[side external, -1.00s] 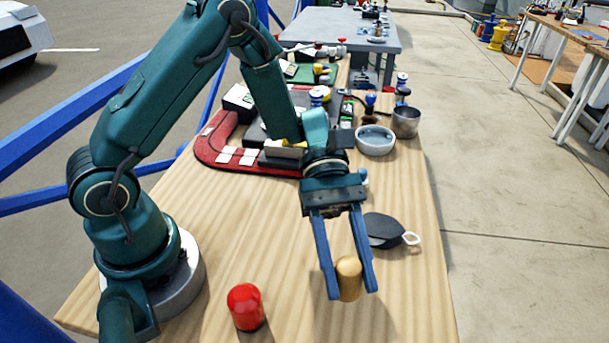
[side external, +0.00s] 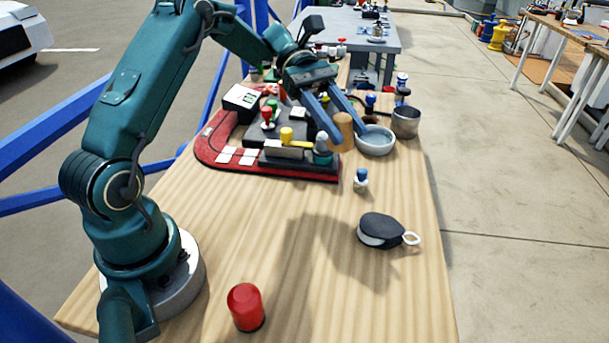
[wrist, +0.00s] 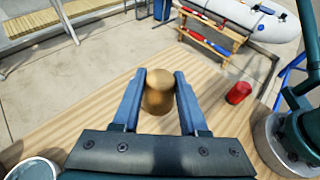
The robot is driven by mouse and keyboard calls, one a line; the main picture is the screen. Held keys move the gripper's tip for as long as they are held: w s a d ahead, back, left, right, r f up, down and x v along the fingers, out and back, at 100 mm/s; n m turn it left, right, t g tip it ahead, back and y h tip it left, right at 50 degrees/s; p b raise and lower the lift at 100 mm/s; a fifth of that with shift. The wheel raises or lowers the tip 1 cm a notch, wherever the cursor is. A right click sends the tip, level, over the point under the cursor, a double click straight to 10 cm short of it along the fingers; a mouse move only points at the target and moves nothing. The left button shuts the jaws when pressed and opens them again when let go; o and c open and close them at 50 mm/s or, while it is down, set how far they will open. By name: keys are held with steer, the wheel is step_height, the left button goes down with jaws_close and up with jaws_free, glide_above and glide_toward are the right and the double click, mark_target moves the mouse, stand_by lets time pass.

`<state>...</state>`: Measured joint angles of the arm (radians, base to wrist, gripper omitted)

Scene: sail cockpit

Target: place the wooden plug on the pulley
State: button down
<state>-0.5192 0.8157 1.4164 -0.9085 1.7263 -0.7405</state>
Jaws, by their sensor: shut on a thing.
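The wooden plug (side external: 342,130) is a tan cylinder held between the blue fingers of my gripper (side external: 335,122), raised above the table. In the wrist view the plug (wrist: 158,92) sits between both fingers of my gripper (wrist: 158,95). The pulley (side external: 380,231) is a black and grey block with a white loop, lying on the bare table well in front of the gripper in the side view. Its top is clear. I cannot make it out in the wrist view.
A red cylinder (side external: 246,306) stands near the table's front. A grey-white bowl (side external: 375,141) and a metal cup (side external: 406,121) stand at the right edge. A small blue and white piece (side external: 361,179) stands mid-table. A red-edged panel (side external: 215,158) with levers lies at the back left.

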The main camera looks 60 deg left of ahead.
steer(key=shift+w+a+f+n+t, duration=0.1)
steer(key=shift+w+a+n+t, duration=0.1)
steer(key=shift+a, duration=0.15)
steer(key=shift+w+a+n+t, duration=0.1)
steer(key=shift+a+t, duration=0.1)
steer(key=shift+a, duration=0.1)
steer(key=x, duration=0.4)
steer(key=w+f+x, duration=0.1)
steer(key=x, duration=0.3)
steer(key=a+f+x, duration=0.1)
steer(key=x, duration=0.4)
steer(key=shift+w, duration=0.4)
steer(key=shift+f, duration=1.95)
steer(key=shift+f, duration=0.1)
steer(key=shift+c, duration=2.2)
jaws_free()
